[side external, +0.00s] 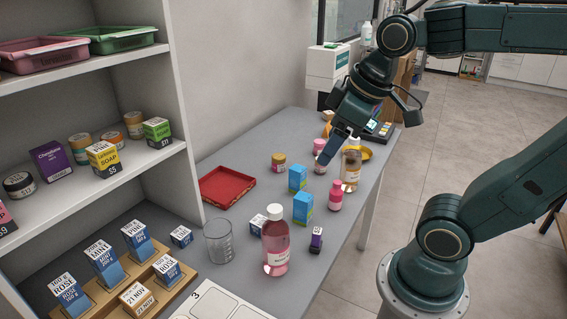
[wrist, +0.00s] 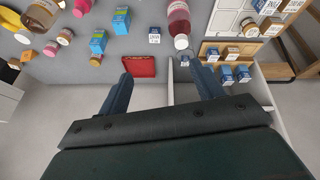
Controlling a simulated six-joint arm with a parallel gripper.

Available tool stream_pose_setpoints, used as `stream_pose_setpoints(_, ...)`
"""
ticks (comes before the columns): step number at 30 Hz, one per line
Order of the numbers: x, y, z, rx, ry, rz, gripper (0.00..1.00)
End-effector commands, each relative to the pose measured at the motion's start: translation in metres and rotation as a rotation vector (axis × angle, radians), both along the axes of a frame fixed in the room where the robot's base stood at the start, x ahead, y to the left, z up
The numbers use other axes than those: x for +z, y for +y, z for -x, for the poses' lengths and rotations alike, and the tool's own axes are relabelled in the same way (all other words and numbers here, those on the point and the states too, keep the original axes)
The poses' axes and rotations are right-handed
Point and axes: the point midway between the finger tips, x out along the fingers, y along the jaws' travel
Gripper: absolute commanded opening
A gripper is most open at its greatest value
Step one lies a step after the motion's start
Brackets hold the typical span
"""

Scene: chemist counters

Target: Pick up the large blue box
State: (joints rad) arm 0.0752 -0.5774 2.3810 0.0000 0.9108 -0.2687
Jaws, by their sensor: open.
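Two light-blue boxes with green stand upright on the grey counter. The nearer blue box (side external: 303,208) and the farther blue box (side external: 298,179) look close in size, so I cannot tell surely which is the large one. In the wrist view they are the blue boxes at the upper left, one at the edge (wrist: 121,20) and one lower (wrist: 98,42). My gripper (side external: 326,158) is above the counter, to the right of and beyond the boxes in the side view. In the wrist view its fingers (wrist: 164,84) are wide apart with nothing held between them.
A red tray (side external: 227,187) lies by the wall. A pink bottle (side external: 276,249), glass beaker (side external: 218,242), small pink bottle (side external: 336,196), amber bottle (side external: 351,168) and small jar (side external: 279,162) stand around the boxes. Shelves (side external: 90,165) rise at left.

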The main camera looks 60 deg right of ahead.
Motion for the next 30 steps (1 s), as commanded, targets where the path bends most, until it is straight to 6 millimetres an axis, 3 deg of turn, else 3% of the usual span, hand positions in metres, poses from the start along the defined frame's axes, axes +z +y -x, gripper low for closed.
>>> stream_pose_setpoints(14,-0.005,-0.059,-0.089,0.373,0.168,0.174,0.66)
stream_pose_setpoints(23,-0.030,-0.110,-0.138,0.628,0.263,0.233,0.66)
stream_pose_setpoints(30,-0.063,-0.157,-0.169,0.838,0.326,0.253,0.66)
